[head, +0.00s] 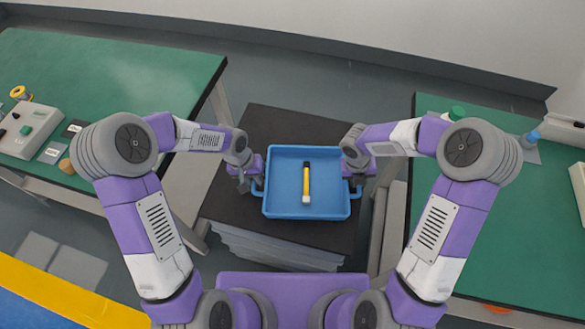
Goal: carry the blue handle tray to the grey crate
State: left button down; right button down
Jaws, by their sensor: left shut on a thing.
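The blue handle tray (280,197) is in the middle of the head view, level, with a yellow tool with a black end and pale tip (306,183) lying in it. My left gripper (251,185) is shut on the tray's left handle. My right gripper (354,179) is at the tray's right handle; its fingers are too small and hidden to show whether they are shut. Below the tray is a dark-topped block with grey ribbed sides (275,246), possibly the grey crate. I cannot tell whether the tray touches it.
A green-topped bench (110,70) stands at left, with a control box (30,128) and small items. Grey floor (300,88) is open behind the block, up to the wall.

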pick_arm(q)
jog(key=shift+f+b, duration=0.35)
jog(key=shift+f, duration=0.15)
pick_arm(e)
jog(key=shift+f, duration=0.5)
pick_arm(q)
jog(key=c, duration=1)
grip_release()
pick_arm(e)
jog(key=c, duration=1)
grip_release()
pick_arm(q)
jog(key=shift+r, duration=0.15)
pick_arm(e)
jog(key=shift+r, duration=0.15)
